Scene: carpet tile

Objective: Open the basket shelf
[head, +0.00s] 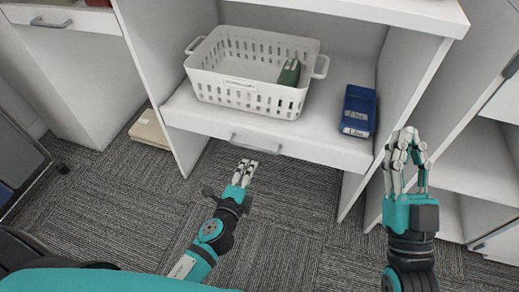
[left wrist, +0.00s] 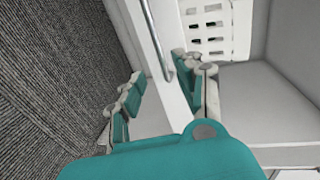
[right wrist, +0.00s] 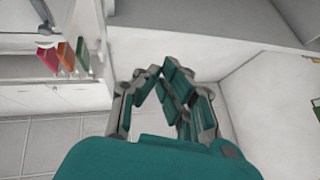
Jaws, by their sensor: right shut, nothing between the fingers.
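The basket shelf (head: 300,138) is a white shelf board with a bar handle (head: 256,144) on its front edge. A white perforated basket (head: 235,88) stands on it. The shelf sits in under the upper board, with no gap that I can make out. My left gripper (head: 244,168) is open just in front of and below the handle, apart from it in the head view. In the left wrist view the handle (left wrist: 157,40) runs between the spread fingers, and contact cannot be told. My right gripper (head: 405,138) is shut and empty, raised at the shelf's right side.
A green item (head: 289,72) is in the basket, and a blue box (head: 358,110) lies on the shelf to its right. A beige stack (head: 149,129) lies on the carpet at left. White cabinets flank the shelf. The carpet in front is clear.

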